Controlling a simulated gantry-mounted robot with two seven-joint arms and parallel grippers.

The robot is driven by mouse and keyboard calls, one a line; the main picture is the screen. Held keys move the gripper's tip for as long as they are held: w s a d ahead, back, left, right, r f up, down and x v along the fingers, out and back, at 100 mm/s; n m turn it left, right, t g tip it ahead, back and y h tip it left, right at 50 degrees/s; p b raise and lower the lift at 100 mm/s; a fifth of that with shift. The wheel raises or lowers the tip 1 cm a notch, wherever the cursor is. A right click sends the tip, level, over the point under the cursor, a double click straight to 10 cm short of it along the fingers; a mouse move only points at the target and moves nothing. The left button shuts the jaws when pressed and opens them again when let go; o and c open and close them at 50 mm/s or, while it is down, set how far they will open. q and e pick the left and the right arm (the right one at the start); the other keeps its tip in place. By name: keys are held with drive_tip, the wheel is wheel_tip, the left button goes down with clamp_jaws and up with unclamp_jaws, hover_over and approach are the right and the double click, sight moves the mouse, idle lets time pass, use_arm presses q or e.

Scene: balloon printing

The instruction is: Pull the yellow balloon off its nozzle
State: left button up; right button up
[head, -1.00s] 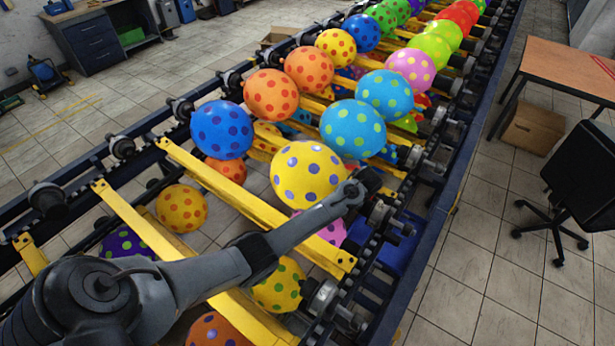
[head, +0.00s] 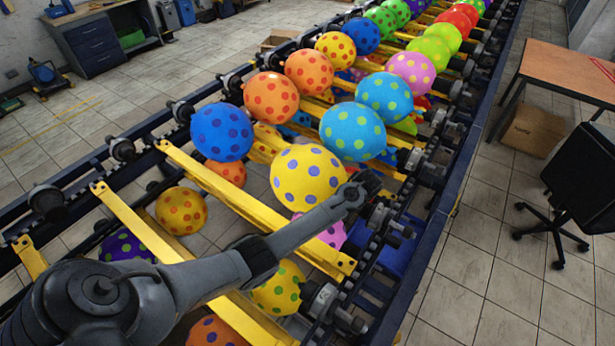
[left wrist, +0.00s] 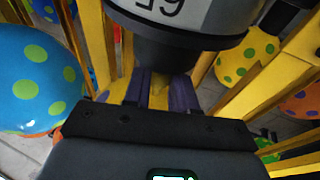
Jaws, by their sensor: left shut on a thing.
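The yellow balloon (head: 309,178) with blue-purple dots sits in the front row on the right side of the conveyor. My left arm reaches in from the lower left, and its gripper (head: 364,187) is at the balloon's right edge. In the left wrist view the gripper's purple fingers (left wrist: 160,92) are shut on a bit of yellow, which seems to be the balloon's neck. A dark round nozzle body (left wrist: 190,35) with a pale number band is right in front of the fingers. The exact grip point is partly hidden. My right gripper is not in view.
A blue balloon with green dots (head: 353,130) is close behind the yellow one and shows in the left wrist view (left wrist: 38,78). A blue balloon (head: 222,131) stands to the left. Yellow crossbars (head: 250,207) and dark rails (head: 420,235) surround the gripper. More balloons hang below.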

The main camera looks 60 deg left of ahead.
use_arm(q)
drive_tip(key=shift+s+a+p, duration=0.25)
drive_tip(key=shift+a+p, duration=0.25)
drive_tip(key=shift+a, duration=0.2)
drive_tip(key=shift+r, duration=0.1)
wheel_tip(320, 180, up, 5)
drive_tip(key=p, duration=0.5)
wheel_tip(320, 180, up, 12)
drive_tip(key=p, duration=1.2)
